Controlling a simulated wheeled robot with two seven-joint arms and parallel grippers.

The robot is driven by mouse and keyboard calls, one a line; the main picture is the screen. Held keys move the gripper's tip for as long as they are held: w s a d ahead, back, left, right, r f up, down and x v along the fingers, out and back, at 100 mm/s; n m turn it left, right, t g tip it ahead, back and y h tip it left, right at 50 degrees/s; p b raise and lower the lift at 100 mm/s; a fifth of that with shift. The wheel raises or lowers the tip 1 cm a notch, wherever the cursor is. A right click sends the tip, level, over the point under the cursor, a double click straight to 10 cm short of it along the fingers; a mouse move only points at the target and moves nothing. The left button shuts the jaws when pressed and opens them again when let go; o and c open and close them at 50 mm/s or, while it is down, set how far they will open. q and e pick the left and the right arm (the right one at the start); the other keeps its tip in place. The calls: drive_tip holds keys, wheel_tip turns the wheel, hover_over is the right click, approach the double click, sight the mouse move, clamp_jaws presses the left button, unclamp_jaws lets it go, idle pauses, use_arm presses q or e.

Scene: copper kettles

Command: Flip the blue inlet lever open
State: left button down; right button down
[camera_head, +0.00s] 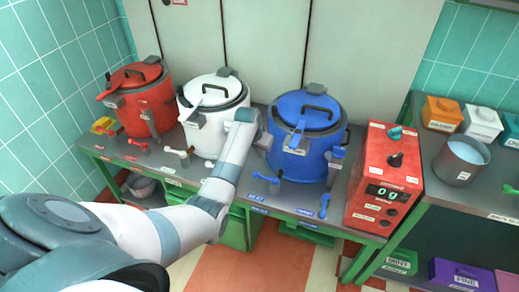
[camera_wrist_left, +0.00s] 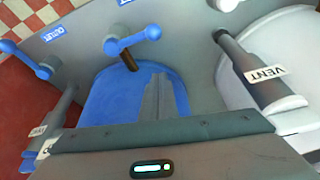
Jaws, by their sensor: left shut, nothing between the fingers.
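The blue kettle (camera_head: 303,160) stands between the white kettle and the red control box. A blue lever (camera_head: 271,183) with a blue label (camera_head: 258,198) sits at its front left; it looks like the inlet lever, but the label is too small to read. In the left wrist view this lever (camera_wrist_left: 128,42) is at top centre, its blue knob to the right. The blue outlet lever (camera_head: 324,206) is at the front right; it also shows in the left wrist view (camera_wrist_left: 30,60). My left gripper (camera_head: 263,140) is shut and empty beside the blue kettle's left side, apart from the lever. My right gripper is out of view.
The white kettle (camera_head: 210,125) is left of my left forearm; its vent pipe (camera_wrist_left: 252,72) shows close by in the left wrist view. The red control box (camera_head: 383,180) stands right of the blue kettle. The bench front by the blue levers is clear.

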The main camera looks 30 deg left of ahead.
use_arm(q)
drive_tip(key=f, duration=0.1)
drive_tip(key=s+f+p, duration=0.1)
drive_tip(key=f, duration=0.1)
drive_tip(key=s+f+p, duration=0.1)
drive_tip(key=f, duration=0.1)
drive_tip(key=shift+s+f, duration=0.1)
drive_tip(key=shift+f, duration=0.15)
idle(0.3)
